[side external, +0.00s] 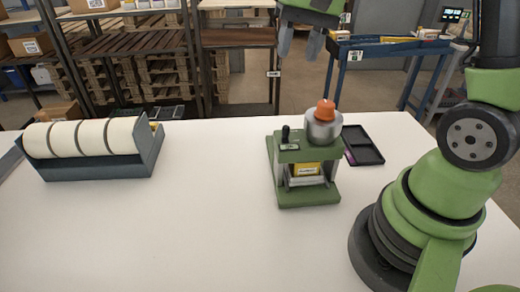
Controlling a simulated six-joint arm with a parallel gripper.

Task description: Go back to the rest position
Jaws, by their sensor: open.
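My gripper (300,42) hangs at the top of the side external view, high above the back part of the table. Its two grey fingers point down and stand apart, with nothing between them. Below it, apart from it, a green device (308,197) stands on the white table. The device has a black knob on its left and a yellow labelled block (306,169) inside its frame. A metal pot (323,128) with an orange top (325,110) sits at its back right.
A dark holder (90,166) with several white rolls stands on the table's left. A black tray (362,146) lies right of the green device. The white table (190,220) is clear in the middle and front. Shelves and a blue cart (385,46) stand behind.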

